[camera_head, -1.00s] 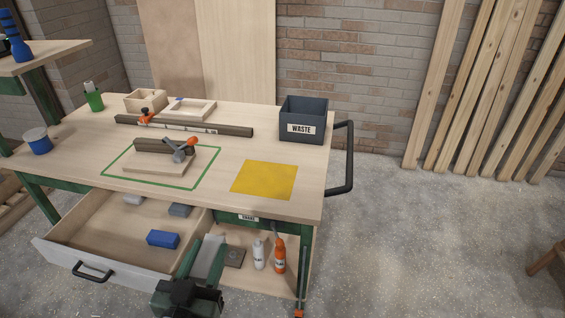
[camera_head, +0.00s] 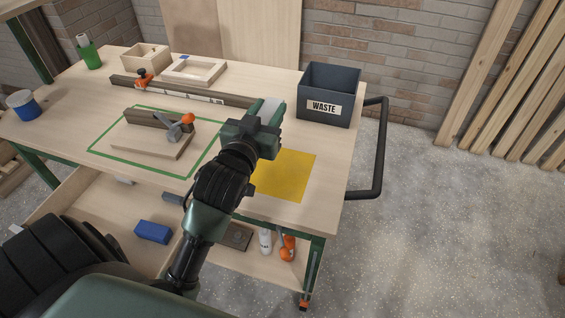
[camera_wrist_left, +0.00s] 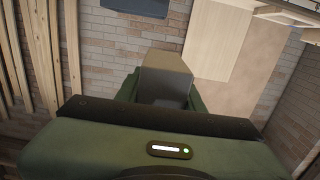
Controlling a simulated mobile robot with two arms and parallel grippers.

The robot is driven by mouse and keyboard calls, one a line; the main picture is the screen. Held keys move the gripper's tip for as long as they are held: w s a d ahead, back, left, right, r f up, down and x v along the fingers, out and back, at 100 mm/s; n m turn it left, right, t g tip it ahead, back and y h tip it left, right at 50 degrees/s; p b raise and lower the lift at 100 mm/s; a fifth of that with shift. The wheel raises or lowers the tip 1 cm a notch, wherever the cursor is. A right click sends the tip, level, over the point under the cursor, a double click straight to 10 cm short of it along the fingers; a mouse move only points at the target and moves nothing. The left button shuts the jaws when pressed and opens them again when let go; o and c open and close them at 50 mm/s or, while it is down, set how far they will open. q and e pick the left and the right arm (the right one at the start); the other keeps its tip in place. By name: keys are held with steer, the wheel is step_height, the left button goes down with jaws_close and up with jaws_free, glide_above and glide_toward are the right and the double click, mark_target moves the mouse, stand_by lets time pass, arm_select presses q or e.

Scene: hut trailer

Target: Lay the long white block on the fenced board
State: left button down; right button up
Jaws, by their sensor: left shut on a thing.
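My left gripper (camera_head: 264,118) is above the bench, near the yellow square, and is shut on a long pale block that looks like the white block (camera_wrist_left: 165,78). In the left wrist view the block stands out between the green fingers; its lower part is hidden. In the head view my gripper mostly covers it. The fenced board (camera_head: 136,147) lies inside the green outline, left of my gripper. My right gripper is not in view.
The waste bin (camera_head: 329,94) stands at right, close to my gripper. A long dark bar (camera_head: 205,95) with an orange clamp lies behind the board. A yellow square (camera_head: 288,176) lies under my arm. The open drawer below holds a blue block (camera_head: 153,232).

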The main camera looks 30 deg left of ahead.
arm_select(q)
steer(key=b, duration=0.2)
glide_above(271, 177)
step_height(271, 177, down, 14)
steer(key=shift+f+b, duration=0.4)
steer(key=shift+f, duration=2)
steer(key=shift+f, duration=0.2)
steer(key=c, duration=0.9)
jaws_free()
steer(key=shift+r, duration=0.1)
